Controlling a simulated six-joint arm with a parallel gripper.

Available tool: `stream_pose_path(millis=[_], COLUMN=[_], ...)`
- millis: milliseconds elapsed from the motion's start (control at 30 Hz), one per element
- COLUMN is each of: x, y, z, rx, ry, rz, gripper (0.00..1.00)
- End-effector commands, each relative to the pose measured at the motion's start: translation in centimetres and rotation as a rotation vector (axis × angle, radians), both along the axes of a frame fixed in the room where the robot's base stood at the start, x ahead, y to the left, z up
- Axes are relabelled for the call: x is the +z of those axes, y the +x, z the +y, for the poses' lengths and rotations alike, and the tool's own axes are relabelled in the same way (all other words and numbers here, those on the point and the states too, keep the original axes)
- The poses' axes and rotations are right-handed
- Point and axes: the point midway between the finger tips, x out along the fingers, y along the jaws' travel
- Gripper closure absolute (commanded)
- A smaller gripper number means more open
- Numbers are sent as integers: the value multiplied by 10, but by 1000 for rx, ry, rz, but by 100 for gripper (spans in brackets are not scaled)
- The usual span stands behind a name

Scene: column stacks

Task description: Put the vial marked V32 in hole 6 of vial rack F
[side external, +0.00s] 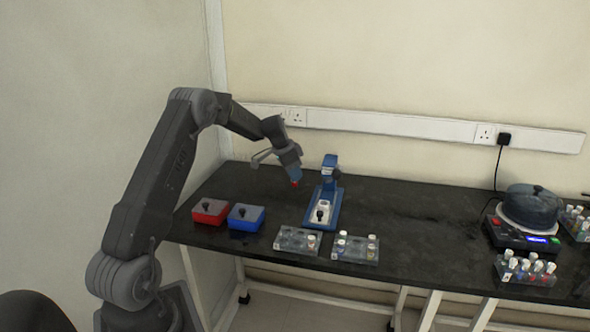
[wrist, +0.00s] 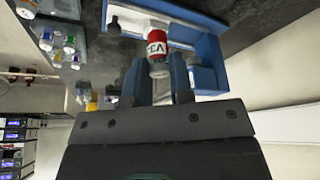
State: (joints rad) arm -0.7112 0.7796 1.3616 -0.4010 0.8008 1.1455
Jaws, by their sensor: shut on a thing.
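My gripper (wrist: 158,78) is shut on a vial with a red label (wrist: 156,44) in the wrist view. The label's dark marking appears upside down; it starts with V3, but I cannot read the last character surely. In the side view the vial is a small red spot (side external: 295,184) under my gripper (side external: 293,177), held above the table beside the blue stand. Two clear vial racks stand at the table's front, a left one (side external: 288,245) and a right one (side external: 345,254). Both hold a few vials. Their letters and hole numbers are not readable, so I cannot tell which is F.
A blue device (side external: 334,200) with an upright post stands behind the racks, close to my gripper. A red box (side external: 210,212) and a blue box (side external: 246,218) stand at left. A round dark-lidded machine (side external: 530,212) and more vial racks (side external: 524,275) are at right. The table between is clear.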

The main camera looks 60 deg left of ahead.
Motion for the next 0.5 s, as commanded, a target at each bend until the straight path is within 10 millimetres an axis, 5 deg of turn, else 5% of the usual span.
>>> stream_pose_path(millis=[300,500], x=[-35,-45], y=[-8,-16], z=[-100,-136], rx=[-585,-809], ry=[-9,-15], rz=[12,-10], gripper=[100,100])
